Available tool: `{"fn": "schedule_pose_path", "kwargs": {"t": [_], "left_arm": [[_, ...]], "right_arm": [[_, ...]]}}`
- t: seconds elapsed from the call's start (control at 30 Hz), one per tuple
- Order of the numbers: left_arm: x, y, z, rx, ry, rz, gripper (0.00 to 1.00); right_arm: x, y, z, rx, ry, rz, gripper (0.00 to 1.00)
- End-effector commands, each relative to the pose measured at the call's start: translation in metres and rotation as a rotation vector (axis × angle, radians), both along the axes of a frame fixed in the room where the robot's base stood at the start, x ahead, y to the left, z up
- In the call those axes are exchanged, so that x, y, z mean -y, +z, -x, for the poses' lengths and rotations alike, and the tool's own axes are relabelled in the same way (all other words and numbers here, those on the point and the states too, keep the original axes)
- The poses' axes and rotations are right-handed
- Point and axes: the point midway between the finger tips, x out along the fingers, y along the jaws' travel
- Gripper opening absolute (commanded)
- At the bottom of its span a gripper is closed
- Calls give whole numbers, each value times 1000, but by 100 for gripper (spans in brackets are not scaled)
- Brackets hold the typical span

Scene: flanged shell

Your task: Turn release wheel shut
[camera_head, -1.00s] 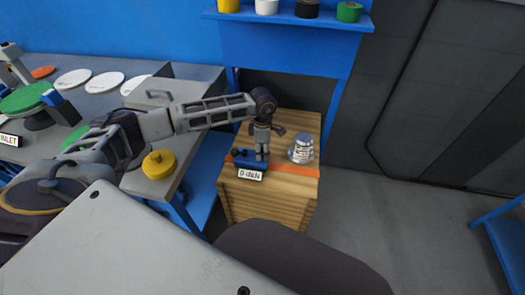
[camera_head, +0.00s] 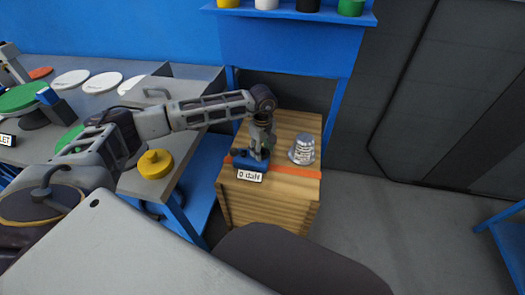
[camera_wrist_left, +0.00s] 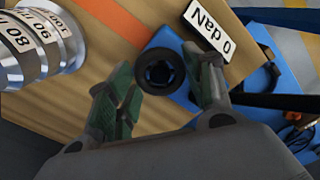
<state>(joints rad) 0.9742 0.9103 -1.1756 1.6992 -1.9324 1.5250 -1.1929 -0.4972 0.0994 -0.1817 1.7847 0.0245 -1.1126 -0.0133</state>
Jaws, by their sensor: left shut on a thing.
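A blue device (camera_head: 247,162) with a white "0 daN" label (camera_head: 249,176) stands on the wooden crate; the label also shows in the wrist view (camera_wrist_left: 208,29). The black round release wheel (camera_wrist_left: 160,72) lies between the two fingers of my left gripper (camera_head: 260,153) in the wrist view. The gripper points down over the device and is shut on the wheel; the contact itself is hard to make out. In the head view the gripper hides the wheel. My right gripper is not in view.
A metal stepped cylinder with number labels (camera_head: 302,150) stands on the crate right of the device, close to the gripper. An orange stripe (camera_head: 298,172) crosses the crate top.

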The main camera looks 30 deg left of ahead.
Motion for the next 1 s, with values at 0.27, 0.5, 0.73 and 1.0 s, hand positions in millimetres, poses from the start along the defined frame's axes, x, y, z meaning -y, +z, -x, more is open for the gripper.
{"fn": "schedule_pose_path", "kwargs": {"t": [0.27,0.5,0.73,1.0], "left_arm": [[0,1,-1,4,-94,0,28],[0,2,-1,4,-112,0,28],[0,2,-1,4,-111,0,28],[0,1,-1,2,-111,1,73]], "right_arm": [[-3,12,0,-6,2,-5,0],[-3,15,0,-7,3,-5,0],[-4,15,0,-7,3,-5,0],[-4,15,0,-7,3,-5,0]]}}
